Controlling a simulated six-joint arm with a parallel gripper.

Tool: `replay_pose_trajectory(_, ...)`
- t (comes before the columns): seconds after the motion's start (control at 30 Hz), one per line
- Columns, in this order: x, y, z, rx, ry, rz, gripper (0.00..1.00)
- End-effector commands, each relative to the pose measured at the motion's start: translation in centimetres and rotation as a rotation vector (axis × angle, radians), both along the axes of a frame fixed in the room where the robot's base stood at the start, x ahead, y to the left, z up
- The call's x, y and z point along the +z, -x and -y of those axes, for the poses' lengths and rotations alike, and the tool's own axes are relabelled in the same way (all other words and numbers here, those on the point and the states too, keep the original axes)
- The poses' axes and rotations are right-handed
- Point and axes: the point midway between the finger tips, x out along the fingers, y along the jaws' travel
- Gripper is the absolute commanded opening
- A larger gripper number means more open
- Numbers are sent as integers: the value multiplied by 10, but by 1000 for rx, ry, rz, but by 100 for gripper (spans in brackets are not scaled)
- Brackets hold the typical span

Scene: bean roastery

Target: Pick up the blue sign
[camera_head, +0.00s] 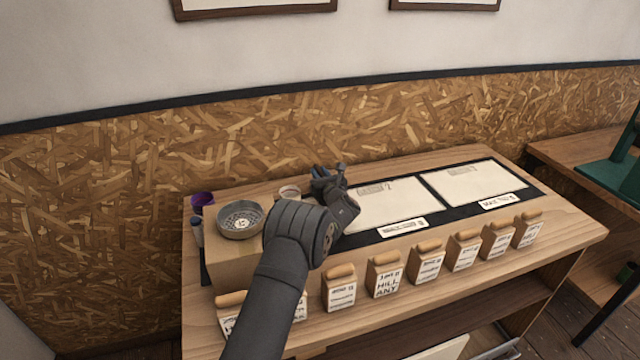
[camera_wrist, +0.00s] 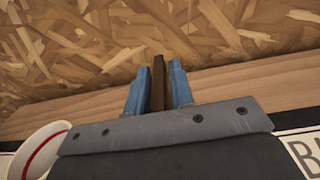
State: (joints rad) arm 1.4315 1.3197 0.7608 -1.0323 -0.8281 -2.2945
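No blue sign can be made out for certain in either view. My gripper (camera_head: 330,172) is above the back of the wooden counter (camera_head: 560,225), by the left end of the dark board. In the wrist view, two blue upright pieces (camera_wrist: 156,88) stick up past my grey gripper plate, with a narrow dark brown strip between them. I cannot tell whether these are my fingers with a gap, or a thing between them. My arm hides part of the counter.
A metal sieve bowl (camera_head: 240,220) and a purple cup (camera_head: 203,200) are at the left. A white cup (camera_head: 289,193) stands close to my gripper, red-ringed in the wrist view (camera_wrist: 38,150). Several labelled bags (camera_head: 385,277) line the front edge. The chipboard wall (camera_head: 100,210) rises behind.

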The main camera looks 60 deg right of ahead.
Motion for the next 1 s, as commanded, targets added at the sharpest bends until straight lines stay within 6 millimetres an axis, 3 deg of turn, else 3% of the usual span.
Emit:
replay_pose_trajectory(0.03, 0, 0, 0, 0, 0, 0, 11)
replay_pose_trajectory(0.1, 0, 0, 0, 0, 0, 0, 0)
replay_pose_trajectory(0.5, 4, 0, 0, 0, 1, 0, 0)
replay_pose_trajectory(0.67, 20, 0, 0, 0, 3, 0, 0)
replay_pose_trajectory(0.8, 47, 0, 0, -1, 5, -1, 0)
replay_pose_trajectory(1.0, 72, 49, -11, -4, 2, 1, 0)
